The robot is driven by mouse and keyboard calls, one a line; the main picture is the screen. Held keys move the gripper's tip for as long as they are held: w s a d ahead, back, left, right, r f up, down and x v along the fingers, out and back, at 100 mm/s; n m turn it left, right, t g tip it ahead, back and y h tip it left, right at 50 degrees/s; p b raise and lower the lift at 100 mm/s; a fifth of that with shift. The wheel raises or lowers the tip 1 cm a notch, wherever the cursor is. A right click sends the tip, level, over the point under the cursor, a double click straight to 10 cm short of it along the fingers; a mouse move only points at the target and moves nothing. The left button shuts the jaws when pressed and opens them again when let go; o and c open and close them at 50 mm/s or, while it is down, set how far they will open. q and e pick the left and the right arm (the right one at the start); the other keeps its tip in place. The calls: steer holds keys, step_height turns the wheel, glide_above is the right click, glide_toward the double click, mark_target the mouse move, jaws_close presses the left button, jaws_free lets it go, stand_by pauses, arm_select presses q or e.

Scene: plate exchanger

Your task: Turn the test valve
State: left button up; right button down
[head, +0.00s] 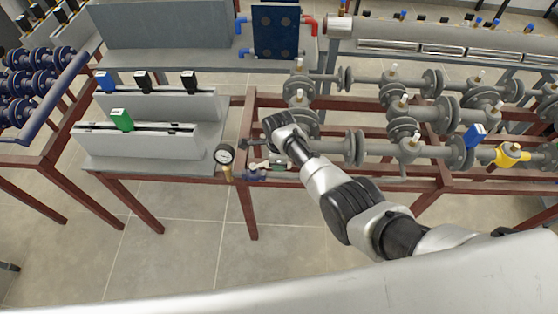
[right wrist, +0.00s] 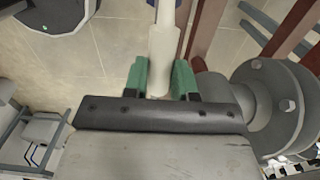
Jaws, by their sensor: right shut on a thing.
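My right gripper (head: 274,165) reaches down to the front of the red-brown frame, just right of the round pressure gauge (head: 224,154). In the right wrist view its green fingers (right wrist: 160,82) are shut on a pale, round stem (right wrist: 163,48), which appears to be part of the test valve. The stem runs up out of that view between the fingers. In the head view my gripper and arm hide most of the valve. A small blue part (head: 256,176) shows beside the gripper. My left gripper is not in view.
Grey flanged pipes (head: 352,148) run right of the gripper, and a grey flange (right wrist: 270,105) is close beside it in the wrist view. A yellow valve (head: 511,155) is farther right. A grey rack with a green-handled part (head: 122,119) stands left. Open floor lies in front.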

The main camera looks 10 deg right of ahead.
steer(key=shift+s, duration=0.1)
steer(key=c, duration=0.9)
jaws_free()
step_height(320, 180, up, 11)
steer(key=shift+p, duration=0.45)
steer(key=shift+f, duration=0.1)
